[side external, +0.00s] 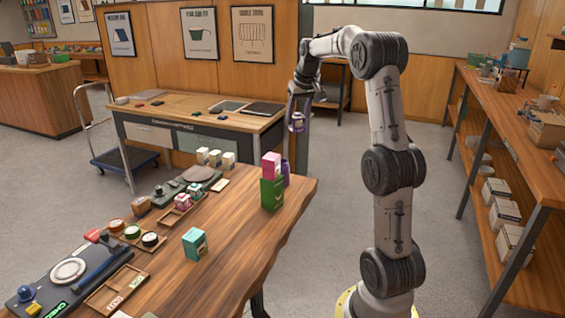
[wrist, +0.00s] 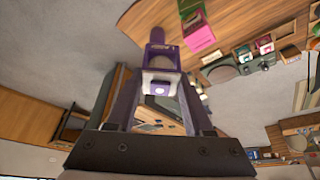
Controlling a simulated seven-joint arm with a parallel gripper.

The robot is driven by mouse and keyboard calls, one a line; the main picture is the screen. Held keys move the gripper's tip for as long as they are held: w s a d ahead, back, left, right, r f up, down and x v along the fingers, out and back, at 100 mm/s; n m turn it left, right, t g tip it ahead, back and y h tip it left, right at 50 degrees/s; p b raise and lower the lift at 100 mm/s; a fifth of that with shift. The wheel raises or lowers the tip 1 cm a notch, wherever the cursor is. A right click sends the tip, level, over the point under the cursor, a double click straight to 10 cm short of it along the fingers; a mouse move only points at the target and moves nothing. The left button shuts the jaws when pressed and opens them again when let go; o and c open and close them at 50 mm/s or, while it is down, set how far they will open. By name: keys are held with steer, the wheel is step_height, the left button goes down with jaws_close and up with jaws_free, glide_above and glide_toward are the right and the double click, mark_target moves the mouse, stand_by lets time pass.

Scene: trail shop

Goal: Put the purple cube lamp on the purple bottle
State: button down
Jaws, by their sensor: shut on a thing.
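My gripper (side external: 297,122) is raised off the far end of the wooden table and is shut on the purple cube lamp (side external: 297,121). In the wrist view the lamp (wrist: 161,84), with a pale face, sits between the two fingertips (wrist: 161,80). The purple bottle (side external: 286,174) stands upright at the table's far right corner, mostly hidden behind a green box. In the wrist view the bottle (wrist: 157,40) appears just beyond the lamp. In the side view the lamp is higher than the bottle and apart from it.
The green box (side external: 271,194) with a pink box (side external: 271,165) on top stands close beside the bottle. A teal box (side external: 195,243), several white boxes and small trays are on the same table. Open air surrounds the gripper; a workbench (side external: 200,125) stands behind.

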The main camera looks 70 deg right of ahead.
mark_target(296, 129)
step_height(296, 129, down, 4)
steer(key=shift+w+a, duration=0.1)
steer(key=shift+w+f, duration=0.15)
steer(key=shift+f, duration=0.15)
steer(key=w+d+f, duration=0.5)
steer(key=d+f, duration=0.1)
steer(key=d, duration=0.1)
steer(key=w+d+f, duration=0.3)
steer(key=shift+w+d+f, duration=0.2)
steer(key=shift+w, duration=0.15)
steer(key=shift+d+f, duration=0.1)
steer(key=shift+f, duration=1.6)
steer(key=shift+c, duration=1.4)
jaws_free()
steer(key=shift+f, duration=0.15)
